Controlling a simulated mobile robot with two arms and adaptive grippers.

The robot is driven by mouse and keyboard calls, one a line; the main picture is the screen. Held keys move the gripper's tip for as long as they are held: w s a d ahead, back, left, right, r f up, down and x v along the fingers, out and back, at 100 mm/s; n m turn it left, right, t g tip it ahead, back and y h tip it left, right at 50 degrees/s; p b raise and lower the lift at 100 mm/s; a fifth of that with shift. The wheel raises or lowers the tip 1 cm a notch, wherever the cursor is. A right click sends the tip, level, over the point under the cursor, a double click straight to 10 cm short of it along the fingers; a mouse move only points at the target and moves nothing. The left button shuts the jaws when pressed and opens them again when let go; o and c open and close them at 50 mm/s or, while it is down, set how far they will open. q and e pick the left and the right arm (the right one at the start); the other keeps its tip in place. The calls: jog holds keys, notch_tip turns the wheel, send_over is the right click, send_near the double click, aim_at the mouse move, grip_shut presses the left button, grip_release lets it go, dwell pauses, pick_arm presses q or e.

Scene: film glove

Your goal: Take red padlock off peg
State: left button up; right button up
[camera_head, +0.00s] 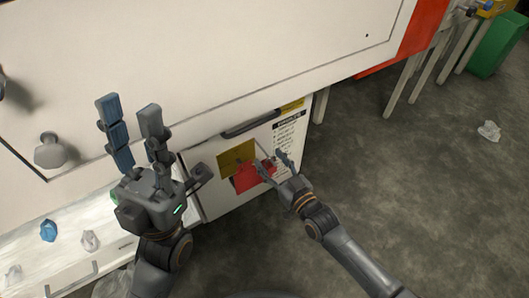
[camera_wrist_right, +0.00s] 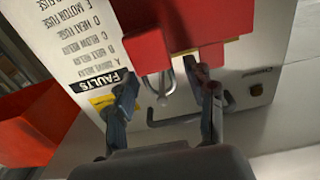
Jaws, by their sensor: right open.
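In the head view red shows low on the white cabinet door (camera_head: 255,180), by a dark yellow panel; I cannot separate padlock from backing there. The peg is not clearly seen. My right gripper (camera_head: 273,162) is in front of this red area. In the wrist view its open fingers (camera_wrist_right: 165,98) stand on either side of the silver loop; contact cannot be told. My left gripper (camera_head: 133,112) is open and empty, fingers up, left of the door.
A dark handle (camera_head: 254,124) runs along the door's top, with a printed faults list (camera_head: 289,136) beside it. A large white machine panel overhangs above. A pale ledge (camera_head: 60,262) with crumpled bits is at lower left. Grey floor lies open at right.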

jog(key=shift+w+a, duration=0.2)
jog(key=shift+w, duration=0.05)
jog(key=shift+c, duration=0.4)
grip_shut()
